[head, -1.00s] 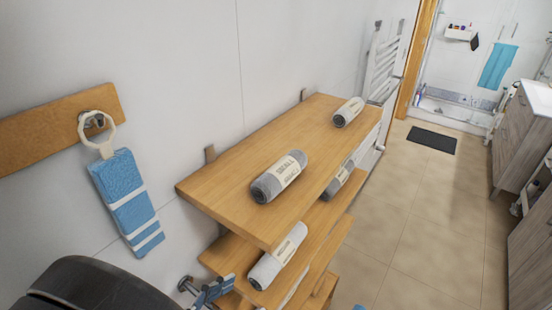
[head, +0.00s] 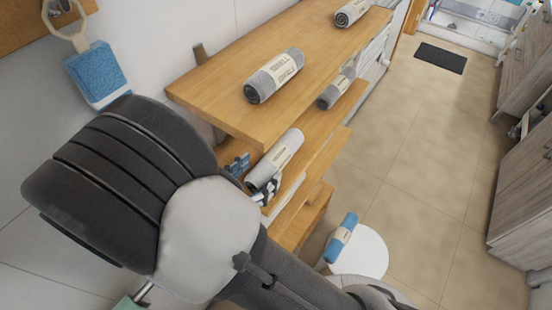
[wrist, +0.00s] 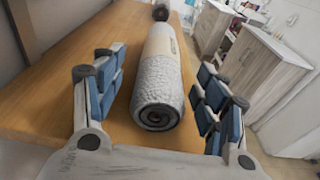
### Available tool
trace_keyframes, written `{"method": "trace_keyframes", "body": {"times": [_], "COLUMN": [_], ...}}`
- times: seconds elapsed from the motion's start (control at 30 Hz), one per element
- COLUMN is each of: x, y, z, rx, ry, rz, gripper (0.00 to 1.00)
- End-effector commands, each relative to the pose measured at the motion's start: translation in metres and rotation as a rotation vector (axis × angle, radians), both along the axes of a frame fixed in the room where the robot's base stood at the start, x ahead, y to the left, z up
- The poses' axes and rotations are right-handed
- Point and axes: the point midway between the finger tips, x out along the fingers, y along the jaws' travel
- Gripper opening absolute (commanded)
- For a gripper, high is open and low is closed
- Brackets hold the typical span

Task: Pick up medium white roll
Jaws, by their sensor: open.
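A light grey-white roll with a cream label (head: 275,160) lies on the second shelf (head: 310,133), below the top board. In the wrist view the same roll (wrist: 158,90) lies lengthwise on the wood, its spiral end towards me. My gripper (wrist: 155,78) is open, with a blue-padded finger on each side of the roll and gaps visible on both sides. In the head view my gripper (head: 252,177) is at the roll's near end, partly hidden by the roll and shelf. The label text is unreadable here, so its size is unclear.
Two similar rolls (head: 274,76) (head: 352,12) lie on the top board (head: 225,85), just above. Another roll (head: 336,91) lies farther along the second shelf. A blue roll (head: 341,237) sits on a white round surface (head: 365,250).

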Motion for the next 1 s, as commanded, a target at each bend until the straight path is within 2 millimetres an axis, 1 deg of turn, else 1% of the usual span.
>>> {"method": "trace_keyframes", "body": {"times": [0.2, 0.33, 0.43, 0.63, 1.0], "x": [0.021, 0.034, 0.038, 0.039, 0.038], "y": [-0.020, -0.030, -0.032, -0.032, -0.032], "z": [-0.008, -0.010, -0.010, -0.010, -0.010], "rx": [0.001, 0.000, 0.000, 0.000, 0.000], "ry": [0.001, 0.000, 0.000, 0.000, 0.000], "rz": [-0.005, -0.003, 0.000, 0.001, 0.000], "gripper": [0.67, 0.67, 0.67, 0.67, 0.42]}}
